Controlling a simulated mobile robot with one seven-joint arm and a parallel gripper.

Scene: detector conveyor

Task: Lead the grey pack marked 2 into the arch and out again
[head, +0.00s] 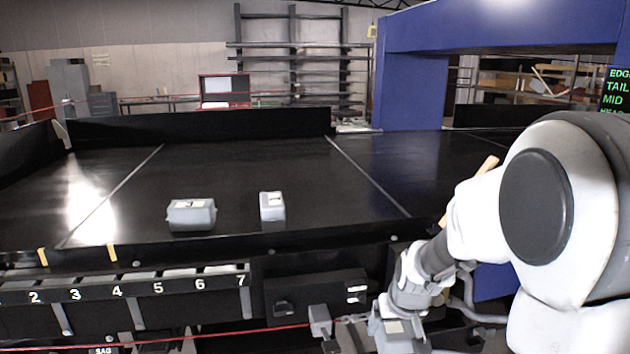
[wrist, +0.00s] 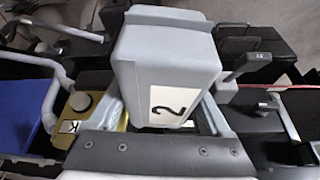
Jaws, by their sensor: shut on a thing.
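The grey pack marked 2 (wrist: 165,70) fills the middle of the wrist view, its white label facing the camera. My gripper is shut on it, with a finger along each side. In the head view my gripper (head: 402,318) is low, in front of the conveyor's near edge and below belt height. The pack is hard to make out there. The blue arch (head: 412,92) spans the belt at the right; my arm hides part of its near side. The black conveyor belt (head: 265,170) runs left to right into it.
Two other grey packs, one wider (head: 190,214) and one smaller (head: 272,206), rest on the belt near its front edge. A numbered rack (head: 150,290) and a red line (head: 230,332) run along the front. A screen (head: 617,90) stands right. The belt between packs and arch is clear.

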